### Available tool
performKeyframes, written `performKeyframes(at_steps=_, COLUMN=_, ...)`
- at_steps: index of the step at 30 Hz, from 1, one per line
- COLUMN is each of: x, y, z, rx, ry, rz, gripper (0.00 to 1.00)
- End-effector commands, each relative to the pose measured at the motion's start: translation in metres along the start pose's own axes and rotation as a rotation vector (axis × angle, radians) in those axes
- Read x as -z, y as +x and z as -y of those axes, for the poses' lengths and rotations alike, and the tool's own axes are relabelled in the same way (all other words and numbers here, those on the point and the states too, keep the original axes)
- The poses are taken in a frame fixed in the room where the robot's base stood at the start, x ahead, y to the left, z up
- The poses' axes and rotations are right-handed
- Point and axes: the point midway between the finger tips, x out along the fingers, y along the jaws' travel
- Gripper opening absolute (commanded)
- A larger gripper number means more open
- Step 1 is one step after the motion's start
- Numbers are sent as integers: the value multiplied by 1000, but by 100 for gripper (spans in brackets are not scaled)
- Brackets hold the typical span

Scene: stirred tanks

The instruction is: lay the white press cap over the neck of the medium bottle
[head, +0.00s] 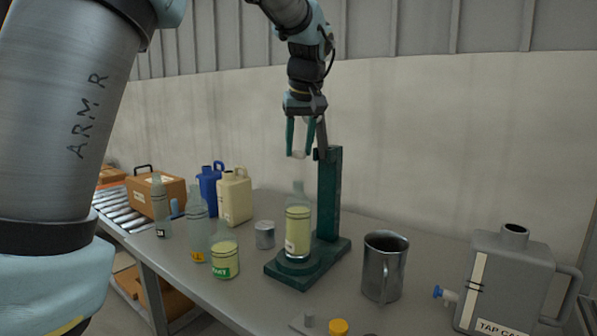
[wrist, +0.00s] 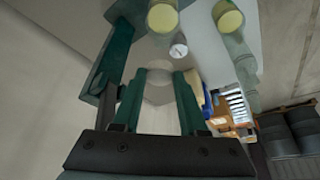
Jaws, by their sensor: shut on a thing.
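The white press cap (head: 299,155) is pinched between the green fingertips of my gripper (head: 299,148) in the head view. In the wrist view the pale, round cap (wrist: 160,75) shows between the fingers (wrist: 160,82). A clear bottle with yellow-green liquid (head: 298,228), apparently the medium bottle, stands upright on the base of a green press stand (head: 330,195). Its narrow neck (head: 298,187) is bare. My gripper holds the cap above this neck, with a clear gap between them. The stand's post is just right of my gripper in the head view.
A steel jug (head: 384,265) stands right of the stand, and a grey tap can (head: 508,278) is farther right. A small grey tin (head: 264,235), a green-labelled bottle (head: 224,257), clear bottles (head: 197,228) and a cream jerrycan (head: 234,197) stand left.

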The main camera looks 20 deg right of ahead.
Motion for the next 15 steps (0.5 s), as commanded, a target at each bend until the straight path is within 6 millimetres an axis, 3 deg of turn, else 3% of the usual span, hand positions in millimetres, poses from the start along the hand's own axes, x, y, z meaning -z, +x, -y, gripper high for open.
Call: performKeyframes(at_steps=15, x=-22, y=51, z=0, rx=0, ry=-1, rz=0, gripper=0)
